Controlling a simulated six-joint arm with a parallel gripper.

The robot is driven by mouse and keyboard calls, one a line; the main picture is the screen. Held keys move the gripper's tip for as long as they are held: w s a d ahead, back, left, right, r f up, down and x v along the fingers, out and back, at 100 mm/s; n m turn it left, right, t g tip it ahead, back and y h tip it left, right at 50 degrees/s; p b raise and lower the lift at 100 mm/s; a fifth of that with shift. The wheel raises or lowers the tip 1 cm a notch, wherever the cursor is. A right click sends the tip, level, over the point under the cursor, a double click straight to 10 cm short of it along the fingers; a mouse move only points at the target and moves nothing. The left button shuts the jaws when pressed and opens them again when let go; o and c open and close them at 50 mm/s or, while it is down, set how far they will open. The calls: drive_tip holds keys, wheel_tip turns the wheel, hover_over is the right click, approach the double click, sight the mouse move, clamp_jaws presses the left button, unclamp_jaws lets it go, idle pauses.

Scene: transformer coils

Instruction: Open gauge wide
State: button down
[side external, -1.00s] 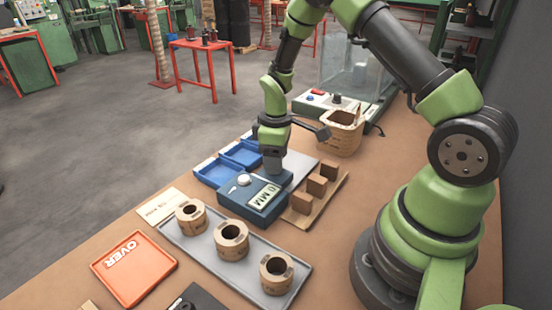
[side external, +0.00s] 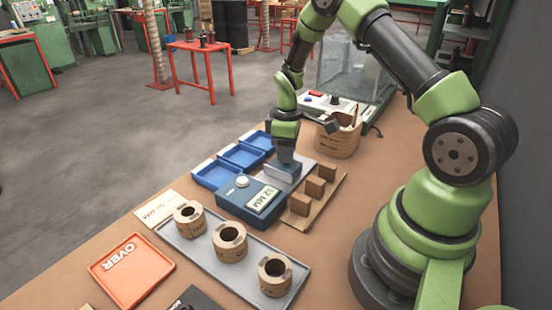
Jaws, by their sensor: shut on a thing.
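The gauge is a blue box (side external: 237,204) with a white knob (side external: 242,181) and a display (side external: 263,199) that seems to read 52 MM, though the text is small. Its grey sliding jaw (side external: 280,172) stands apart from the blue box, toward the back, on a light plate. My gripper (side external: 285,158) points down and is shut on this jaw. The fingertips are partly hidden by the gripper body.
Three coils (side external: 230,242) stand on a grey tray (side external: 213,258) in front. An orange OVER tray (side external: 130,270) lies at left. Blue trays (side external: 218,174) sit left of the gauge. Brown blocks (side external: 314,188) are at right, and a cardboard bin (side external: 338,140) stands behind.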

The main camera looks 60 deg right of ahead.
drive_tip(key=d, duration=0.3)
drive_tip(key=shift+d, duration=0.3)
drive_tip(key=c, duration=0.9)
unclamp_jaws()
wheel_tip(320, 180, up, 10)
